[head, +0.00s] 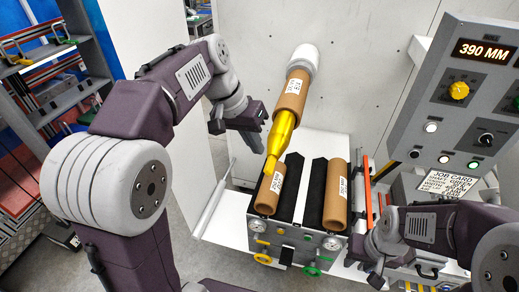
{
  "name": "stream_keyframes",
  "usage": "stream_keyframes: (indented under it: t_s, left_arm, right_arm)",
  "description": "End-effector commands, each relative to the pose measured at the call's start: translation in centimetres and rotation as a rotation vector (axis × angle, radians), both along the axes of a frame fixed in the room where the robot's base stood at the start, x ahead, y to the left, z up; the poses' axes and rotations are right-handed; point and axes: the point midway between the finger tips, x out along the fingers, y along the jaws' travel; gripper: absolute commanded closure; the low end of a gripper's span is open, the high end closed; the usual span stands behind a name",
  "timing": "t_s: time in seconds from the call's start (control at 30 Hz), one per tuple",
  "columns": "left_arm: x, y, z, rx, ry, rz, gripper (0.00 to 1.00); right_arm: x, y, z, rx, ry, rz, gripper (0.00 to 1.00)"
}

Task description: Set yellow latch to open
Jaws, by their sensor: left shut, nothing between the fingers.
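A small yellow latch handle (262,258) shows low on the front of the grey cradle box (285,241), left of a green handle (312,270). It looks roughly level, but it is too small to tell its setting. My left gripper (258,144) is shut and empty, up beside the hanging yellow tool and well above the latch. My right gripper (373,278) is low, to the right of the box and apart from the latch. Its fingers are too dark and small to tell whether they are open.
A brown roll with a yellow tapered tool (282,133) hangs tilted over the box. Two brown rolls (270,188) (336,194) lie on the box beside black strips. A control panel (462,120) reading 390 MM stands right. Shelves (48,85) stand left.

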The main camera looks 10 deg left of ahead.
Motion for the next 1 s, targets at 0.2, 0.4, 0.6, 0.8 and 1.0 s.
stream_keyframes:
  t_s: [0.2,0.4,0.6,0.8,1.0]
  left_arm:
    - [-0.4,-1.0,-1.1,0.000,0.001,0.001,1.00]
    - [-0.4,-1.1,-1.1,0.000,0.000,0.001,1.00]
    - [-0.7,-1.5,-1.8,-0.001,0.000,-0.001,1.00]
    - [-1.7,-2.6,-2.9,-0.001,0.003,-0.001,1.00]
    - [-1.8,-2.5,-3.0,0.000,0.014,-0.002,1.00]
  right_arm:
    - [0.0,0.0,0.2,0.000,0.000,0.000,0.64]
    - [0.0,0.0,0.2,0.000,0.000,0.001,0.64]
    - [0.0,0.0,-0.5,0.000,0.000,0.001,0.64]
    - [0.0,0.0,-1.5,0.000,0.000,0.001,0.64]
    - [0.0,0.0,-1.4,0.000,0.000,0.001,0.64]
